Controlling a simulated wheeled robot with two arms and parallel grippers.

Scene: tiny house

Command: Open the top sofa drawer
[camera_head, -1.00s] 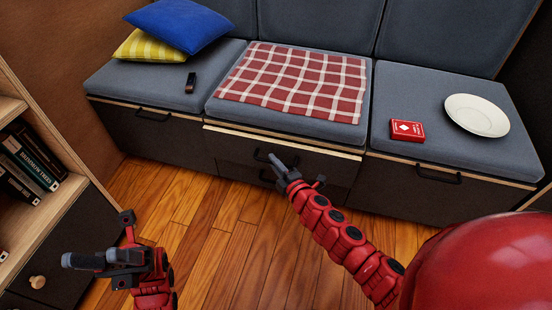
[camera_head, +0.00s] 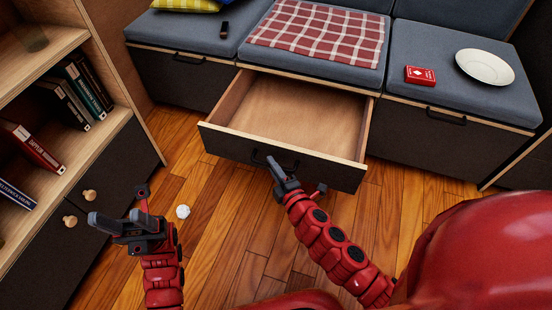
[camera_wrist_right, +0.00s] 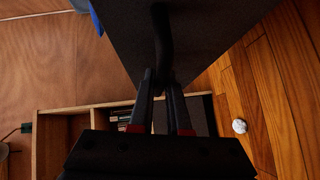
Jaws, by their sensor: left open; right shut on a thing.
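The top sofa drawer (camera_head: 285,158) under the middle seat is pulled far out. Its wooden inside shows empty in the head view. Its dark front also shows in the right wrist view (camera_wrist_right: 215,45). My right gripper (camera_head: 279,172) is at the drawer's black handle (camera_head: 262,157), shut on it. In the right wrist view the fingers of the right gripper (camera_wrist_right: 160,85) close around the handle (camera_wrist_right: 161,45). My left gripper (camera_head: 118,212) is open and empty, above the floor at lower left, apart from the drawer.
A bookshelf (camera_head: 122,115) with knobbed doors stands at the left. A small white ball-like object (camera_head: 183,211) lies on the wooden floor. On the sofa are a checkered cloth (camera_head: 318,32), a red card box (camera_head: 420,75) and a plate (camera_head: 484,66). The floor right of my right arm is clear.

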